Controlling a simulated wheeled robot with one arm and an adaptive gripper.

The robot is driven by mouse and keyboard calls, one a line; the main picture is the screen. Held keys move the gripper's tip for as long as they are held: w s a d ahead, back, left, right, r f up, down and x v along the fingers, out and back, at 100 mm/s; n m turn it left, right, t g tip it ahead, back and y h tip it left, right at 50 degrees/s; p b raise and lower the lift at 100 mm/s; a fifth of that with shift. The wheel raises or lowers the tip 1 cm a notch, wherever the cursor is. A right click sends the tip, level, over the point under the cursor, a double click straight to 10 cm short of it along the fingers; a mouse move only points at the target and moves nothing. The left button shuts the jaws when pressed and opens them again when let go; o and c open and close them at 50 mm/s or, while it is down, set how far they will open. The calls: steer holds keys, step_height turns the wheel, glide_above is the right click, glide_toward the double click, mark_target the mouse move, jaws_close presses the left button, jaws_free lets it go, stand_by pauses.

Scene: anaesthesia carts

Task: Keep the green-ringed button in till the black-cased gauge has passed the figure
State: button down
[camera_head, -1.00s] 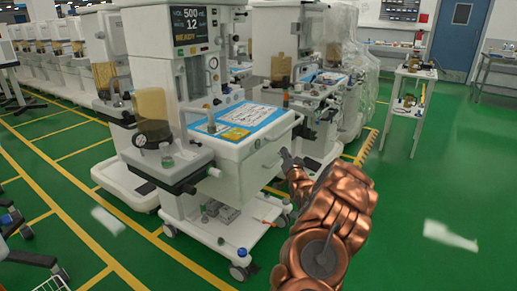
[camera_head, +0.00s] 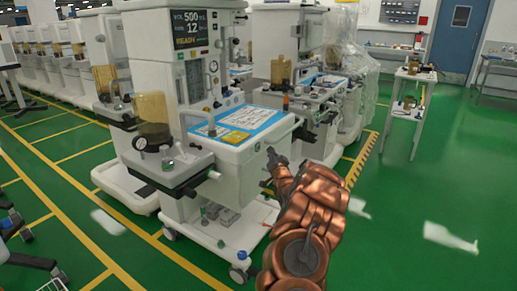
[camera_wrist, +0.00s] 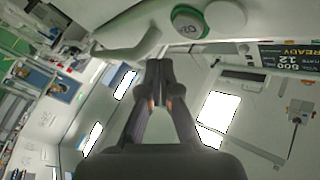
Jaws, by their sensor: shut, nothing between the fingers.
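The green-ringed button (camera_wrist: 189,22), marked O2, shows near the top of the wrist view on the cart's pale underside or edge. My gripper (camera_wrist: 158,68) is shut and empty, its tips below and left of the button in that picture, apart from it. In the head view my gripper (camera_head: 271,153) is beside the front right corner of the nearest anaesthesia cart (camera_head: 235,157).
A pale curved bar (camera_wrist: 130,47) lies left of the button in the wrist view. A second cart (camera_head: 325,105) stands behind the nearest one. A small trolley (camera_head: 412,105) stands farther right. The green floor (camera_head: 430,190) on the right is clear.

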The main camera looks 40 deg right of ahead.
steer(key=shift+w+a, duration=0.2)
steer(key=shift+w, duration=0.45)
steer(key=shift+w+a, duration=0.2)
steer(key=shift+w, duration=0.4)
steer(key=shift+w+b, duration=0.1)
steer(key=shift+b, duration=0.25)
stand_by(0.3)
steer(key=shift+w+a, duration=0.1)
steer(key=shift+w, duration=0.2)
steer(key=shift+w+a+b, duration=0.15)
steer(key=shift+w+b, duration=0.15)
steer(key=shift+w, duration=0.15)
stand_by(0.9)
steer(key=shift+s, duration=0.15)
stand_by(2.9)
steer(key=shift+s+d, duration=0.25)
steer(key=shift+s, duration=0.45)
steer(key=shift+s+d+b, duration=0.1)
steer(key=shift+s+d, duration=0.15)
steer(key=shift+s, duration=0.55)
steer(key=shift+s+d+b, duration=0.15)
steer(key=shift+s+d, duration=0.1)
steer(key=shift+s, duration=0.55)
steer(key=shift+s+d+b, duration=0.1)
steer(key=shift+s+d, duration=0.15)
steer(key=shift+s, duration=0.55)
